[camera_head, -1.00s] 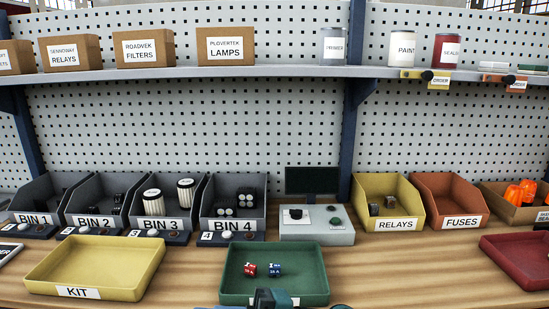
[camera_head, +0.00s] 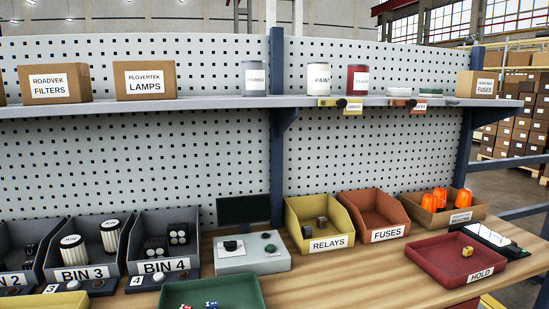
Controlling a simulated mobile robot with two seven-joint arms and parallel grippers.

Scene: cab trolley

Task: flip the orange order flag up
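The orange order flag (camera_head: 400,103) is a small orange strip on the front edge of the upper shelf, right of the middle in the head view. It lies flat along the edge, with a black knob and a small white label at its right end. A similar yellow flag (camera_head: 326,103) with a black knob sits to its left on the same edge. Neither of my grippers is in view, so whether they are open or shut is hidden.
The shelf (camera_head: 230,99) holds cans and boxes above the flags. Below stand the relays bin (camera_head: 324,243), the fuses bin (camera_head: 388,234) and a red hold tray (camera_head: 430,270). A blue upright (camera_head: 466,150) stands right of the flags. Space before the flags looks clear.

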